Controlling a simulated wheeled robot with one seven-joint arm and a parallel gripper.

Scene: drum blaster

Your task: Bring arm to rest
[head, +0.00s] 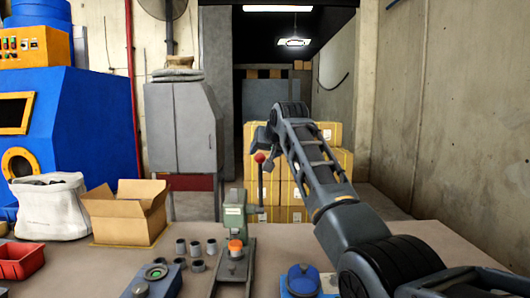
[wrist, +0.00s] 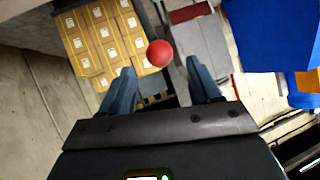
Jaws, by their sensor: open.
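My arm (head: 315,165) rises from the lower right of the head view and bends at an elbow near the centre. My gripper (wrist: 160,66) shows in the wrist view with its two blue-grey fingers spread apart and nothing gripped. In the head view the gripper end is small and partly hidden behind the arm, above the bench. A red ball knob (wrist: 159,53) appears between and beyond the fingertips in the wrist view.
The bench (head: 120,262) holds an open cardboard box (head: 125,215), a white sack (head: 50,210), a red bin (head: 20,262), several small grey cylinders and a blue-topped fixture (head: 301,280). Stacked yellow boxes (head: 335,160) stand behind the arm. A concrete wall (head: 455,110) is at right.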

